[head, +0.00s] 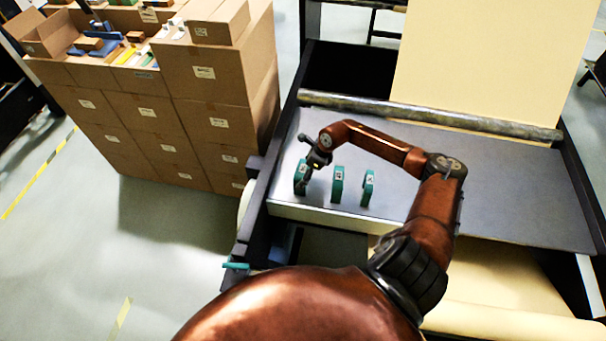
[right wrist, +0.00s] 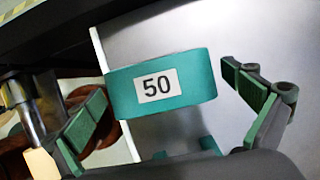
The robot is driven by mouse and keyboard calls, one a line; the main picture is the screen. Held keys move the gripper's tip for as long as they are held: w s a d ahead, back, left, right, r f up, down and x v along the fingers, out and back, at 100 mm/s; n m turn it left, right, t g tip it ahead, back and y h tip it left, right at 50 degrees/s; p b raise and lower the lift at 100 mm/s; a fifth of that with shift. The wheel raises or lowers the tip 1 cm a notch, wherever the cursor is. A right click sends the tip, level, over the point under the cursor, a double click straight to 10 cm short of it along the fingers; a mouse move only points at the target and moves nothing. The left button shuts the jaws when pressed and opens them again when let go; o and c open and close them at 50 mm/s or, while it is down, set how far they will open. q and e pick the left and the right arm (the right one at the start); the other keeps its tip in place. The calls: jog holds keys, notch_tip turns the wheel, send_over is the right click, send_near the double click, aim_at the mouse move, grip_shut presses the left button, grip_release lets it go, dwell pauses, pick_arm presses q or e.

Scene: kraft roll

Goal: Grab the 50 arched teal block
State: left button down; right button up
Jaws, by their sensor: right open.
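The teal block labelled 50 (right wrist: 187,84) lies between the spread fingers of my right gripper (right wrist: 172,115) in the right wrist view. Its white label faces the camera, and a gap shows between the block and each finger. In the head view this block is the leftmost of three teal blocks (head: 300,177), with my right gripper (head: 312,168) just above it. Two other teal blocks, a middle one (head: 338,184) and a right one (head: 368,188), stand to its right on the grey metal table (head: 480,190); their labels are too small to read. My left gripper is not in view.
Stacked cardboard boxes (head: 155,115) stand to the left of the table, with open ones on top holding assorted pieces. A long roller (head: 430,116) and a kraft paper sheet (head: 490,60) are behind the blocks. The table's right side is clear.

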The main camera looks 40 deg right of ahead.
jog(key=shift+f, duration=0.2)
jog(key=shift+c, duration=0.6)
jog(key=c, duration=1.3)
